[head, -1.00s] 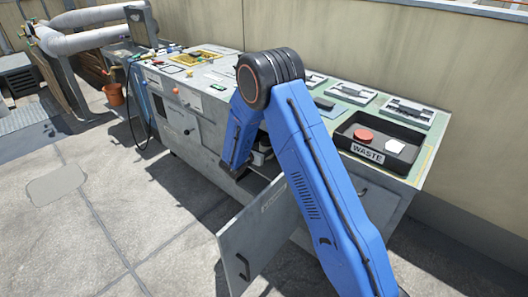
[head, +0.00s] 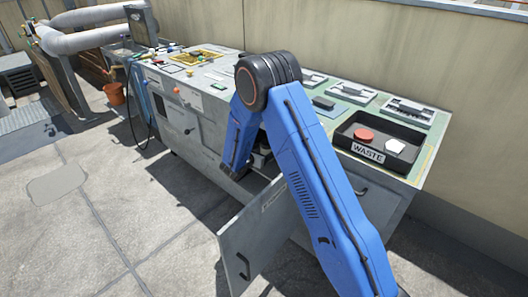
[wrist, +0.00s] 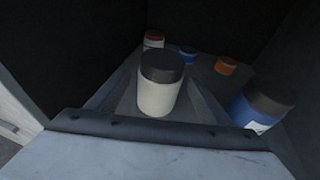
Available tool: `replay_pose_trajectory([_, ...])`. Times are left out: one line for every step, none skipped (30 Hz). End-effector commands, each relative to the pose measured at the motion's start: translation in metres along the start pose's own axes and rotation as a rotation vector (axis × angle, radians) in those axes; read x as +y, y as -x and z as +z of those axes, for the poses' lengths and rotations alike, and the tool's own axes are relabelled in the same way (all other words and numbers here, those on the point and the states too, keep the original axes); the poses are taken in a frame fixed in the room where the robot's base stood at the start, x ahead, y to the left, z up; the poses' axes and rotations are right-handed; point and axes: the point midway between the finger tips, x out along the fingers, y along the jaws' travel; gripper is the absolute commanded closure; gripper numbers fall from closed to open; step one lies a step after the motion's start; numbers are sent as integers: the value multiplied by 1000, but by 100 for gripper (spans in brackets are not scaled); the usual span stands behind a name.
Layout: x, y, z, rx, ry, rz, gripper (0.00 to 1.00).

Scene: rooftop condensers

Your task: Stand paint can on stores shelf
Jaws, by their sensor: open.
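In the wrist view a cream can with a dark lid (wrist: 161,82) stands upright on the floor of a dark compartment. My gripper (wrist: 165,92) is open, with one finger on either side of this can; I cannot tell whether they touch it. A larger blue can with a dark lid (wrist: 262,106) stands to the right. Farther in are a white item with a red top (wrist: 154,39), a small blue pot (wrist: 187,56) and an orange pot (wrist: 227,66). No label shows which is the paint can. In the head view my gripper is hidden inside the cabinet.
The cabinet door (head: 265,230) hangs open towards the front. The bench top (head: 218,88) carries a black waste tray (head: 409,158) at right and several small fittings. The compartment walls close in around my gripper. An orange bucket (head: 116,94) stands far left; the paved floor is clear.

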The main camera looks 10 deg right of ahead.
Motion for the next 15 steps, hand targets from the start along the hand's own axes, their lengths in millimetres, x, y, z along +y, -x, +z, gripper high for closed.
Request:
replay_pose_trajectory([1, 5, 0, 0, 0, 1, 27])
replay_pose_trajectory([1, 8, 0, 0, 0, 2, 27])
replay_pose_trajectory([1, 13, 0, 0, 0, 2, 27])
replay_pose_trajectory([1, 18, 0, 0, 0, 3, 27])
replay_pose_trajectory([1, 23, 0, 0, 0, 3, 27])
replay_pose_trajectory([1, 30, 0, 0, 0, 3, 27])
replay_pose_trajectory([1, 36, 0, 0, 1, 3, 27])
replay_pose_trajectory([1, 43, 0, 0, 1, 3, 27])
replay_pose_trajectory([1, 51, 1, -1, 0, 3, 27])
replay_pose_trajectory([1, 57, 1, -1, 0, 4, 27])
replay_pose_trajectory([1, 63, 1, -1, 0, 4, 27])
replay_pose_trajectory([1, 70, 0, 0, 0, 3, 27])
replay_pose_trajectory([1, 76, 0, 0, 1, 3, 27])
replay_pose_trajectory([1, 81, 0, 0, 1, 3, 27])
replay_pose_trajectory([1, 88, 0, 0, 0, 3, 27])
